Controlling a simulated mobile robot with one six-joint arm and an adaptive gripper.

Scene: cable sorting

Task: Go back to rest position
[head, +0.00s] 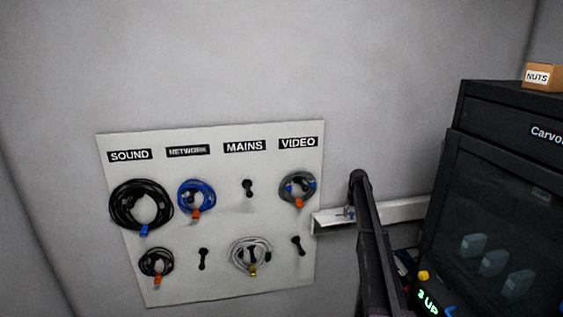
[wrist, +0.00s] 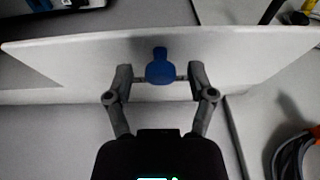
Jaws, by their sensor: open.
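My gripper (wrist: 160,82) is open in the wrist view, its two fingers spread either side of a blue rounded piece (wrist: 160,68). I cannot tell whether the fingers touch it. The blue piece stands out against a pale panel. In the head view, my dark arm (head: 372,245) rises right of the white cable board (head: 220,285); I cannot make out the fingers there.
The board has SOUND, NETWORK, MAINS and VIDEO labels. Coils hang there: black (head: 130,221), blue (head: 186,208), grey (head: 287,195), smaller black (head: 146,265), white (head: 238,246). Several pegs are bare. A white ledge (head: 400,209) and dark cabinet (head: 500,190) stand right.

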